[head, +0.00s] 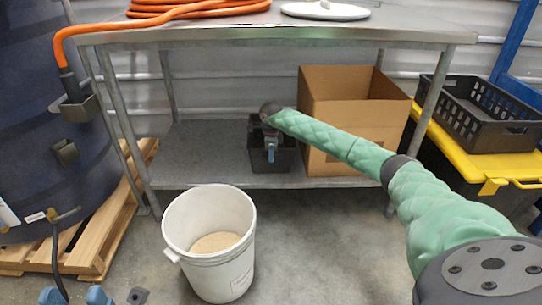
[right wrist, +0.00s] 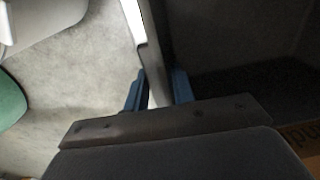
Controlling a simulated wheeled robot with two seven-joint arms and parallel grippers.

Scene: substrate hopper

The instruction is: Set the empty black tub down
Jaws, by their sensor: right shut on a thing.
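The black tub (head: 286,161) is at the lower shelf (head: 200,155) of the metal table, left of the cardboard box. My right gripper (head: 271,152) reaches in from the right and is shut on the tub's near wall. In the right wrist view, the blue fingers of my right gripper (right wrist: 159,90) straddle that wall, and the dark inside of the tub (right wrist: 240,50) fills the right. I cannot tell whether the tub's base touches the shelf.
An open cardboard box (head: 350,100) stands close right of the tub. A white bucket (head: 225,270) with tan material stands on the floor in front. A table leg (head: 125,135) is at left. The shelf left of the tub is clear. A black crate (head: 490,140) sits far right.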

